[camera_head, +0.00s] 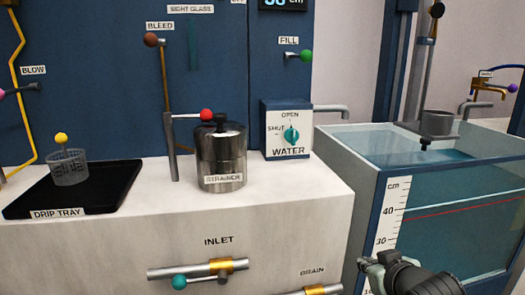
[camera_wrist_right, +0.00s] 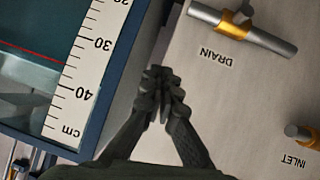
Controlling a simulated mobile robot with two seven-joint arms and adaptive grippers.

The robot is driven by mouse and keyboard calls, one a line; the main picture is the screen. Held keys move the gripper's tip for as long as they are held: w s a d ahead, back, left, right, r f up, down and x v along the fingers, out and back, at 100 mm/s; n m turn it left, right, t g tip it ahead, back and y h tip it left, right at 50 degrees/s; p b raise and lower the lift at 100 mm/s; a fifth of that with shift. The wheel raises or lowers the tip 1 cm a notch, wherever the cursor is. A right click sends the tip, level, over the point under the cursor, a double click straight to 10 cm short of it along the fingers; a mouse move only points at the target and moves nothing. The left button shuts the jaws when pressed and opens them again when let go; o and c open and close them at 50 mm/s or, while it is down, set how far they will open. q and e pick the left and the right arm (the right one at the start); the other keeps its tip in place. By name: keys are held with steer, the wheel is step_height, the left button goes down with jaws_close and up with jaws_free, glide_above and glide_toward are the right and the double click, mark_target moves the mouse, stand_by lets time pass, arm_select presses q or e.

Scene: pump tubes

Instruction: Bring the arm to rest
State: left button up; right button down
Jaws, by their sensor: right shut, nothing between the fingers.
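My right gripper (camera_head: 372,268) is at the lower right of the head view, in front of the water tank's near corner. In the right wrist view its two dark fingers (camera_wrist_right: 160,92) are closed together with nothing between them. Behind the fingers are the pale cabinet front and the blue edge of the tank. My left gripper is in neither view.
The tank (camera_head: 450,215) has a cm scale (camera_head: 388,215). The drain pipe (camera_wrist_right: 240,26) and inlet pipe (camera_head: 198,268) run along the cabinet front. On top stand the strainer (camera_head: 220,155), the water valve box (camera_head: 287,130), and the drip tray (camera_head: 100,190) with a mesh basket (camera_head: 68,168).

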arm_select(q)
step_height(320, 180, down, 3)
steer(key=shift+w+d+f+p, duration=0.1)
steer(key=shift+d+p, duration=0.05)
steer(key=shift+p, duration=0.3)
arm_select(e)
steer(key=s+d+f+g+h, duration=0.1)
steer(key=s+f+g, duration=0.3)
steer(key=s+f, duration=0.9)
steer(key=s+d+f+m+g, duration=0.1)
steer(key=s+f+g, duration=0.3)
steer(key=s+f, duration=0.9)
steer(key=shift+s+d+f+h, duration=0.2)
steer(key=shift+d+f+h, duration=0.3)
steer(key=shift+d, duration=0.4)
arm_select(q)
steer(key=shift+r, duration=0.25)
arm_select(e)
steer(key=shift+f, duration=0.1)
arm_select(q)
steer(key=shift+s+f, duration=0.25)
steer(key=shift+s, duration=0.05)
